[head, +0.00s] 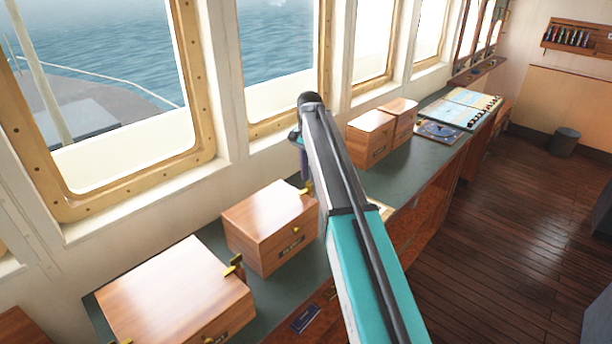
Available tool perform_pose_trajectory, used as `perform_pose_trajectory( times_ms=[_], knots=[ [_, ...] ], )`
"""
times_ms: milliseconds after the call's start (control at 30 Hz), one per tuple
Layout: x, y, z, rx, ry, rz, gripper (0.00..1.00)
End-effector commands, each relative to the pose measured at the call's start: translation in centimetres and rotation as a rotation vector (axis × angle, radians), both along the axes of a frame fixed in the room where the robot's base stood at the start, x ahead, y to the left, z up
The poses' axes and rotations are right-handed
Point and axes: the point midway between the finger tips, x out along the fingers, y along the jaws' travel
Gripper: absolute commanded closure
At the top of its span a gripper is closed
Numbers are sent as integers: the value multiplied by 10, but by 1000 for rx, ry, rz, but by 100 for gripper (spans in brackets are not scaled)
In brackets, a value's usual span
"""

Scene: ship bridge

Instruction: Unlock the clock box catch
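Several closed varnished wooden boxes stand on the green counter, and I cannot tell which one is the clock box. The middle box (270,210) has a dark label too small to read on its front and a brass fitting (307,188) at its right side. The larger near box (172,290) has a brass fitting (235,264) by its right end and a brass piece (216,339) low at the front. My arm reaches over the counter, right of the middle box. Only a dark part of my gripper (305,168) shows beside the arm; its fingers are hidden.
Two smaller wooden boxes (370,138) stand further along the counter (215,235), with a blue chart item (438,132) and a chart (462,105) beyond. Windows line the left wall. Wooden floor (510,230) lies open at right, with a dark bin (564,142) at the back.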

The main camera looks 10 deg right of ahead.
Motion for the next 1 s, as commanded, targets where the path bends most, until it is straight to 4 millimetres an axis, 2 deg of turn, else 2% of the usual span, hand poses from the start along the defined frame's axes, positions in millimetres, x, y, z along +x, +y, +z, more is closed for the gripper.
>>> perform_pose_trajectory(
  times_ms=[233, 567, 733, 833, 867, 900, 1000],
  knots=[
    [0, 1, -14, 0, 0, 1, 77],
    [0, 1, -17, 0, 0, 1, 77],
    [0, 1, -17, 0, 0, 2, 100],
    [0, 1, -17, 0, 0, 2, 100],
    [0, 17, -17, 0, 0, 8, 100],
    [0, 10, -17, 1, 1, 5, 100],
    [0, 6, -17, 2, 0, 7, 100]
  ],
)
